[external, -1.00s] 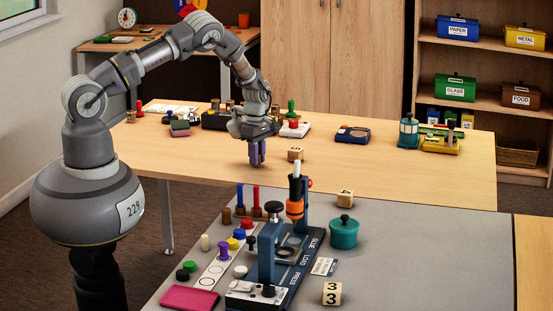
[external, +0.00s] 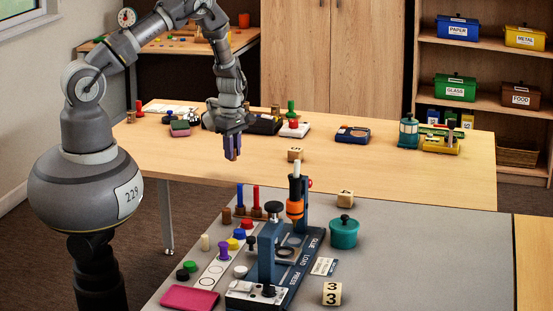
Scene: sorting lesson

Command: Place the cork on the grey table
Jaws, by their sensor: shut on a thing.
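My gripper (external: 232,153) points down above the wooden table, near its front left part. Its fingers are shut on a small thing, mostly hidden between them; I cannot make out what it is. The grey table (external: 420,262) is in front, below and to the right of the gripper. I cannot pick out the cork for certain. Small brown cylinders stand at the back of the wooden table, one of them left of the arm (external: 216,104).
On the grey table stand a blue press (external: 268,255), a teal pot (external: 344,233), a numbered block (external: 332,293), a magenta pad (external: 191,298) and several coloured pegs and discs. Its right part is clear.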

